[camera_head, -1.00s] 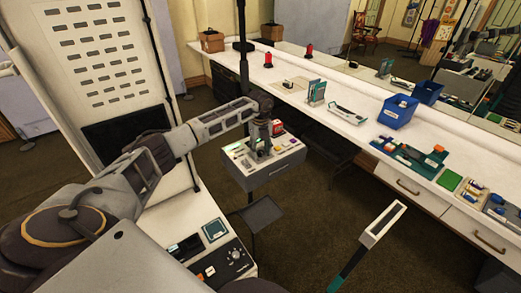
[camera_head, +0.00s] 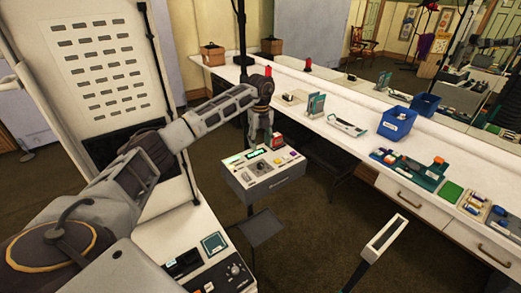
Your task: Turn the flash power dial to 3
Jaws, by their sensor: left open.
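A grey control box (camera_head: 266,181) stands on a thin post left of the long counter. Its top panel carries a round dark dial (camera_head: 258,169), small coloured buttons and a lit green display. The number the dial points to is too small to read. My left gripper (camera_head: 260,143) is open, pointing down over the back part of the box, behind the dial and apart from it. No right gripper shows.
A red item (camera_head: 277,141) sits at the back of the box. A black panel with a knob (camera_head: 235,269) lies at the lower left. A blue bin (camera_head: 397,118) stands on the white counter (camera_head: 300,91). A pale slim frame on a teal stem (camera_head: 386,233) rises at the lower right.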

